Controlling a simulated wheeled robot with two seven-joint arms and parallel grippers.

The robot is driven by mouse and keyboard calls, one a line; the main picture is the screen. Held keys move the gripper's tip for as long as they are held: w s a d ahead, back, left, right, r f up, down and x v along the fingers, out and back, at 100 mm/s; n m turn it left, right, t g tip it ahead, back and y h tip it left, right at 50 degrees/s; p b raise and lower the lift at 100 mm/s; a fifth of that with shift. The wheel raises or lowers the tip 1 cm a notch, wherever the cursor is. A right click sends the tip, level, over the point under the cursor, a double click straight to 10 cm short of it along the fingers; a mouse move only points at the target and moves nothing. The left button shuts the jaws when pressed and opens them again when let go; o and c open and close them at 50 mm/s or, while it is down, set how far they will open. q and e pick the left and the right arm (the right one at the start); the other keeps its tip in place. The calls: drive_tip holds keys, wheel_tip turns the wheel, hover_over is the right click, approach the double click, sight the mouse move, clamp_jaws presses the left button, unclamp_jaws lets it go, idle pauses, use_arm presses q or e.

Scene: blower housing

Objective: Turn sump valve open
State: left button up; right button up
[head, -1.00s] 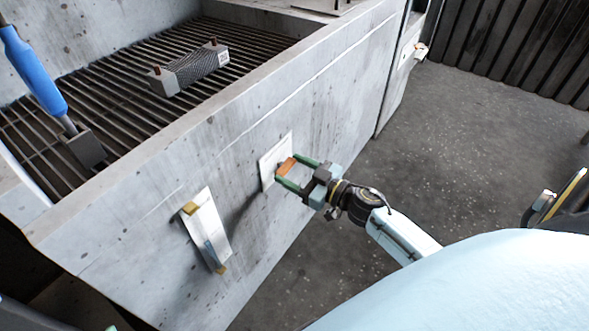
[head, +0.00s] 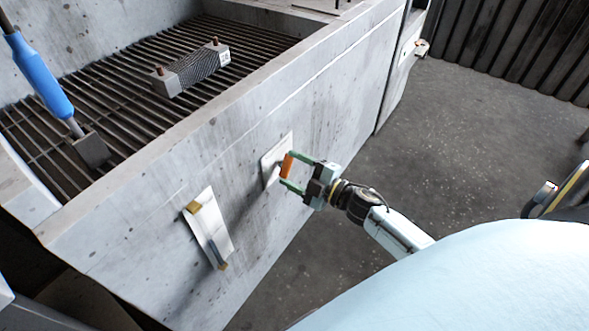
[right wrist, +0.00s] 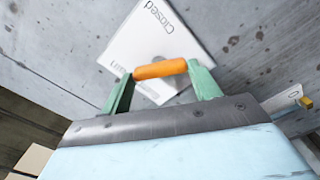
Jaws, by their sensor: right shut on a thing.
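The sump valve has an orange handle (head: 287,165) in front of a white plate (head: 270,170) on the side of the grey housing. My right gripper (head: 286,170) is shut on this handle, with one green finger at each end of it. In the right wrist view the handle (right wrist: 160,69) lies between the green fingertips (right wrist: 160,75), nearly level in the picture. The plate (right wrist: 172,35) there reads "Closed" near its top; a second word at its left corner is partly hidden by the handle and a finger. My left gripper is not in view.
A second white plate with tan ends (head: 208,228) is on the same wall, lower left. A grey block with copper-coloured posts (head: 192,70) and a blue-handled tool (head: 40,78) are on the grating (head: 130,95). The floor at right (head: 450,130) is open.

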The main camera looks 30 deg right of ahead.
drive_tip(key=n, duration=0.2)
drive_tip(key=shift+f+n, duration=0.1)
drive_tip(key=shift+n, duration=0.3)
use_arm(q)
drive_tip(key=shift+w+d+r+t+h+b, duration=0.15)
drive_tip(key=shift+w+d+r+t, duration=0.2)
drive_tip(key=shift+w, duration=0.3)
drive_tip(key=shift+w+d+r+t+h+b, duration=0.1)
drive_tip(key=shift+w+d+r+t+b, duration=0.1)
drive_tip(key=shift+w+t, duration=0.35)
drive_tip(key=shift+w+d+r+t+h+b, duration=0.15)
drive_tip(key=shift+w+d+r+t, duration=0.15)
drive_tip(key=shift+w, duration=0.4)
use_arm(e)
drive_tip(key=shift+n, duration=1.8)
drive_tip(key=o, duration=1)
drive_tip(key=shift+s, duration=0.1)
